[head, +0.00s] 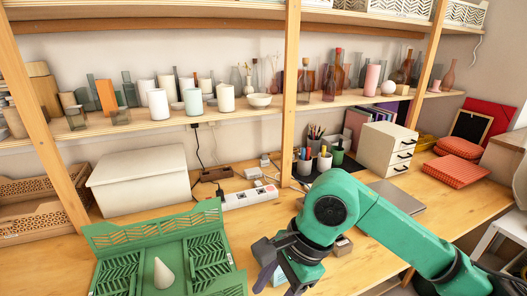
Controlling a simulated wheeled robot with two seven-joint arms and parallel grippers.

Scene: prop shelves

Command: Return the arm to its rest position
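My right arm, green with dark joints, comes in from the right and bends down over the wooden table. Its dark gripper (266,262) hangs low over the table front, right of the green crate (112,232). The fingertips are partly hidden, so I cannot tell whether they are open or shut. A small light blue box (288,272) shows beside and behind the gripper; I cannot tell whether they touch. A pale cone (163,273) stands inside the green crate. My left gripper is not in view.
A white box (140,180) and a power strip (248,197) stand behind the crate. A grey laptop (397,196) lies behind my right arm, near the drawer unit (387,148). Wooden posts (291,90) hold shelves of vases. Bare table (50,262) shows left of the crate.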

